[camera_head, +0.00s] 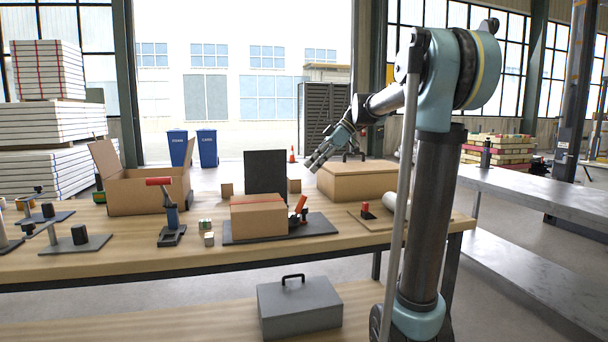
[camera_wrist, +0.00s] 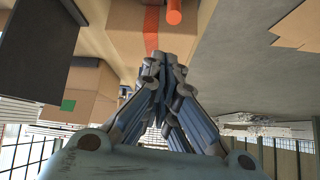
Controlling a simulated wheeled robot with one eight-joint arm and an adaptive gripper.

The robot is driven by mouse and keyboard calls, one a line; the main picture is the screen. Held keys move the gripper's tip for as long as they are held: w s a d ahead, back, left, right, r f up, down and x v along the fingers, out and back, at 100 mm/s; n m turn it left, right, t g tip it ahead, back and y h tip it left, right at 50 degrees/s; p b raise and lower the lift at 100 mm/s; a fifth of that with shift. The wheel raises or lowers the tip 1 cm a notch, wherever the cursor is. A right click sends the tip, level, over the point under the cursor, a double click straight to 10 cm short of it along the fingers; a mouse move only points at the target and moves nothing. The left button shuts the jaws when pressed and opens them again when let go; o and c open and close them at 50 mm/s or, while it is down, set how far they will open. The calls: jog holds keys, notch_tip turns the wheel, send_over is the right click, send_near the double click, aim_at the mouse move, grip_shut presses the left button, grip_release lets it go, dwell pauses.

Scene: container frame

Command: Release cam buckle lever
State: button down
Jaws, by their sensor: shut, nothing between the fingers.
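A cardboard box (camera_head: 259,220) with a red strap (camera_head: 256,201) over it sits on a dark plate (camera_head: 320,225) on the workbench. A red-orange lever (camera_head: 300,204) leans up from a dark buckle at the box's right side. The wrist view shows the strap (camera_wrist: 151,30) running down the box, and the round red end of the lever (camera_wrist: 174,12) at the top edge. My gripper (camera_head: 313,166) is shut and empty, above and apart from the lever. Its closed fingertips (camera_wrist: 160,60) show in the wrist view; the buckle itself is not clear there.
A black upright panel (camera_head: 265,171) stands behind the strapped box. A closed carton (camera_head: 355,183) is behind right, and an open carton (camera_head: 140,192) is at left. A red-handled clamp (camera_head: 168,215) and small blocks (camera_head: 207,230) stand left of the plate.

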jog(key=shift+w+d+r, duration=0.2)
jog(key=shift+d+r, duration=0.3)
jog(key=shift+d, duration=0.35)
jog(key=s+d+f+m+t+h, duration=0.1)
jog(key=s+d+f+m, duration=0.4)
jog(key=s+f, duration=0.5)
jog(key=s+d+f+m+t+h, duration=0.1)
jog(key=s+d+f+m+h, duration=0.3)
jog(key=s+f, duration=0.5)
jog(key=s+d+f+m+t+h, duration=0.2)
jog(key=s+d+f+m, duration=0.6)
jog(key=f, duration=0.6)
jog(key=s+m+h, duration=0.1)
jog(key=s, duration=0.1)
jog(key=shift+s+d+m, duration=0.25)
jog(key=shift+s+m, duration=0.05)
jog(key=shift+m, duration=0.1)
jog(key=shift+w+f, duration=0.2)
jog(key=shift+w, duration=0.2)
